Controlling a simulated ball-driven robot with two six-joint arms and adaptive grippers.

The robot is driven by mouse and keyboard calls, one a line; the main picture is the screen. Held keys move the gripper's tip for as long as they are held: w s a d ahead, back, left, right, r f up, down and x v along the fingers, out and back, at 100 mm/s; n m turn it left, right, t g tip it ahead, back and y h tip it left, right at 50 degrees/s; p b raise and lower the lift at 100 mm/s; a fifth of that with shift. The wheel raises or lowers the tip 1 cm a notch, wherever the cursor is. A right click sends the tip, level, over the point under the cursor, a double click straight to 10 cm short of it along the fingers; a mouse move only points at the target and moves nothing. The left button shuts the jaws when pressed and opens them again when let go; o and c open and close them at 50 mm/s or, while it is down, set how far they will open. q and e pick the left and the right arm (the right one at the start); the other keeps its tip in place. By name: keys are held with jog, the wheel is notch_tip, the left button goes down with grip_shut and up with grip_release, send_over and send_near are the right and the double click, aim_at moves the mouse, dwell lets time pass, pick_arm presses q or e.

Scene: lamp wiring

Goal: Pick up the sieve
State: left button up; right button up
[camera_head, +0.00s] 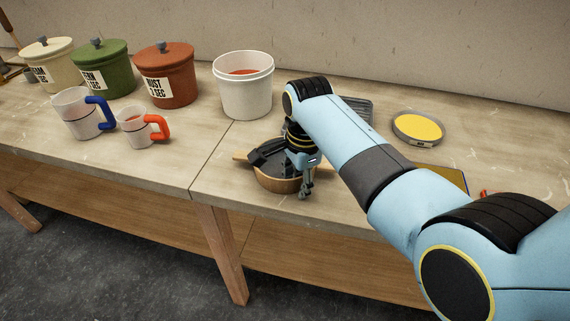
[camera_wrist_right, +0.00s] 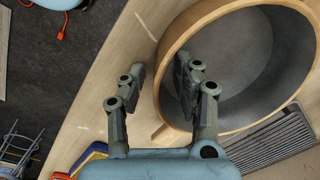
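The sieve (camera_head: 275,183) is a round wooden hoop with a grey mesh bottom, resting near the front edge of the workbench. A short wooden lug sticks out at its left side in the head view. In the right wrist view its hoop (camera_wrist_right: 163,104) fills the right half. My right gripper (camera_wrist_right: 160,70) is open at the rim, one finger outside the hoop and the other over its inside. In the head view my right gripper (camera_head: 303,183) and arm cover part of the sieve. My left gripper is in neither view.
A white bucket (camera_head: 244,92) stands behind the sieve. Two mugs (camera_head: 84,118) and lidded green (camera_head: 103,75), rust (camera_head: 168,80) and cream pots stand left. A yellow-topped round dish (camera_head: 418,128) and a grey slatted tray (camera_wrist_right: 275,146) lie right. Bare bench lies left of the sieve.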

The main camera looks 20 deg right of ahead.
grip_shut()
dwell(0.5)
